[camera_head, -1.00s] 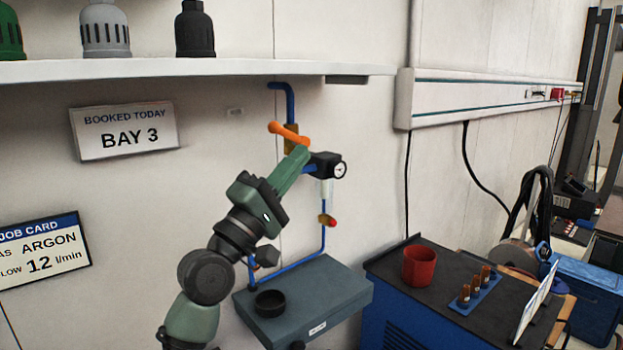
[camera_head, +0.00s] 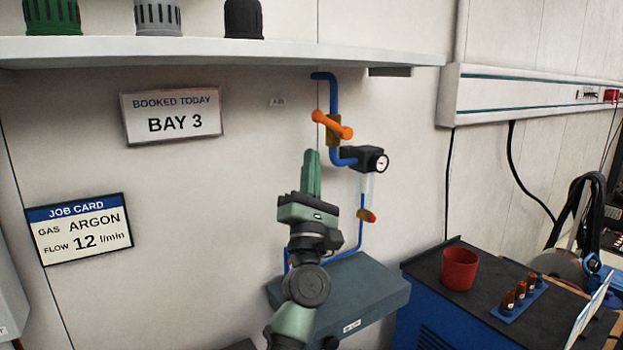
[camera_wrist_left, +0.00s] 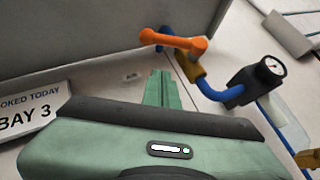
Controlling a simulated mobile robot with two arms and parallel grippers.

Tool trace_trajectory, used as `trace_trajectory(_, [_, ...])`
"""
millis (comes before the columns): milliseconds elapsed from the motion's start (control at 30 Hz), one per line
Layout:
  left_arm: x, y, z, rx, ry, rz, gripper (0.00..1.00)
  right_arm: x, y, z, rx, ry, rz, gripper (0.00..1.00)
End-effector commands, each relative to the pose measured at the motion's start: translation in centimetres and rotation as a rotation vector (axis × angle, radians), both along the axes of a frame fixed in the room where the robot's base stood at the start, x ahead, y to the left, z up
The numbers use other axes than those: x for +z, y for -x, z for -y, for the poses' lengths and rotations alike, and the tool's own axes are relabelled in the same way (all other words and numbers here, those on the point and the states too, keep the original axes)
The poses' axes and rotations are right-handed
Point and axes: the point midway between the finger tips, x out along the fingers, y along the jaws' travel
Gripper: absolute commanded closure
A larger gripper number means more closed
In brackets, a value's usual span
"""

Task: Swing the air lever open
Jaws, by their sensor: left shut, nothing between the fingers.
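The orange air lever (camera_head: 332,124) sits on a brass valve body (camera_head: 333,139) in the blue pipe (camera_head: 333,92) on the wall, slanting down to the right. My left gripper (camera_head: 311,154) is shut and empty. Its fingertips point up, below the lever's left end and apart from it in the head view. In the wrist view the fingertips (camera_wrist_left: 161,75) lie below the lever, with a gap in the picture. My right gripper is not in view.
A black regulator with a round gauge (camera_head: 382,163) sits right of the valve. A white shelf (camera_head: 230,52) runs above. A grey box (camera_head: 375,285) is below, partly behind my arm. A red cup (camera_head: 459,268) stands on the blue machine (camera_head: 421,305).

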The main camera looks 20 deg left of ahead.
Motion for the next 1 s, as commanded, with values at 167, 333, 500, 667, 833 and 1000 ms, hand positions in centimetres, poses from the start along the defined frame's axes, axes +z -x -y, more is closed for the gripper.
trace_trajectory(167, [3.0,-1.1,0.8,-0.003,0.001,0.001,1.0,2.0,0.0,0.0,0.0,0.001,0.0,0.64])
trace_trajectory(333, [3.9,-1.5,1.5,-0.001,-0.001,-0.002,1.0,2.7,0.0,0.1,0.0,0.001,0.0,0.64])
trace_trajectory(500, [4.1,-1.6,1.7,-0.001,-0.001,0.0,1.0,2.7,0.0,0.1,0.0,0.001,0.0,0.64])
trace_trajectory(667, [4.0,-1.6,1.7,-0.001,-0.001,0.0,1.0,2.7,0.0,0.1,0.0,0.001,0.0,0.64])
trace_trajectory(833, [4.1,-1.8,1.7,-0.001,-0.004,-0.004,1.0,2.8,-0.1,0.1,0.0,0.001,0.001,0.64])
trace_trajectory(1000, [4.5,-3.0,1.6,-0.001,-0.025,-0.033,1.0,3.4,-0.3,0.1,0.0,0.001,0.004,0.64])
